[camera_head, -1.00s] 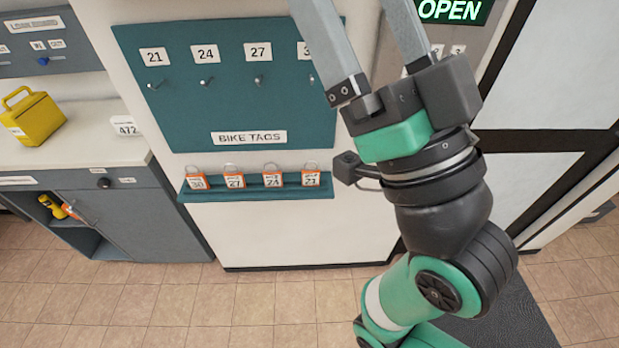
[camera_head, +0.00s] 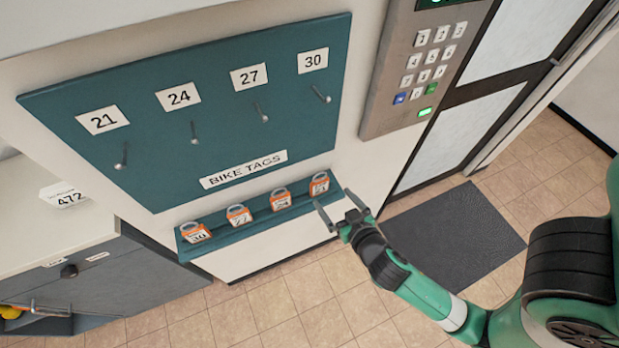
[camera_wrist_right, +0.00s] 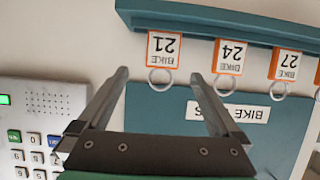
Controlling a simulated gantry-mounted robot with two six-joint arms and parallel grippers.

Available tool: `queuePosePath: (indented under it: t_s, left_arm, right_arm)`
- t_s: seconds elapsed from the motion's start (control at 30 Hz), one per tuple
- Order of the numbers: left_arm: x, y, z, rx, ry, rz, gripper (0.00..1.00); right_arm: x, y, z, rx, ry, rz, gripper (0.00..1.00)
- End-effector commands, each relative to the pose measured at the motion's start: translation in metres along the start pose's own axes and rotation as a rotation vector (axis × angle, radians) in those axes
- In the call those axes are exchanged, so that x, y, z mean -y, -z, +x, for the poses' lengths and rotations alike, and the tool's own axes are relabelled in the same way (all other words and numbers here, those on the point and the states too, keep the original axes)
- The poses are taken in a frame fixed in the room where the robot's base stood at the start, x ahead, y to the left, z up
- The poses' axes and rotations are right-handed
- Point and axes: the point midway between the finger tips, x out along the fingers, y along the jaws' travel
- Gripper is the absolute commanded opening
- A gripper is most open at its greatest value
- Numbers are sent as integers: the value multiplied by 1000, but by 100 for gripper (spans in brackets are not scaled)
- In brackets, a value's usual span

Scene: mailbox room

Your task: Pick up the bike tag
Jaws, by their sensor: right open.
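Several orange-and-white bike tags with metal rings rest on a narrow teal shelf (camera_head: 262,214) below the teal hook board. From left to right in the head view they are tag 30 (camera_head: 195,234), tag 27 (camera_head: 239,217), tag 24 (camera_head: 281,201) and tag 21 (camera_head: 319,186). My right gripper (camera_head: 335,205) is open and empty, just in front of the shelf's right end. In the right wrist view, upside down, tag 21 (camera_wrist_right: 164,49) appears beyond and between the open fingers (camera_wrist_right: 159,76). Tag 24 (camera_wrist_right: 230,57) is to its right. My left gripper is not in view.
The teal board (camera_head: 225,110) has bare hooks under labels 21, 24, 27 and 30. A keypad panel (camera_head: 425,65) is on the wall to the right. A counter (camera_head: 45,240) stands at left, and a dark mat (camera_head: 452,237) lies on the floor.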

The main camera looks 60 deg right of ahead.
Motion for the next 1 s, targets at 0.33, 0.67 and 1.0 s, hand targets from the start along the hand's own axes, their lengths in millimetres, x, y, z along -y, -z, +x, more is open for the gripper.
queuePosePath:
  t_s: [0.33, 0.67, 1.0]
  left_arm:
    - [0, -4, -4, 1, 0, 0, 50]
    - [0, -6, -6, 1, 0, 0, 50]
    - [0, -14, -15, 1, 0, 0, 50]
  right_arm:
    - [0, 2, 45, -5, -4, 7, 100]
    - [2, 2, 69, -5, 1, 4, 100]
    - [3, 0, 117, -5, 1, 4, 100]
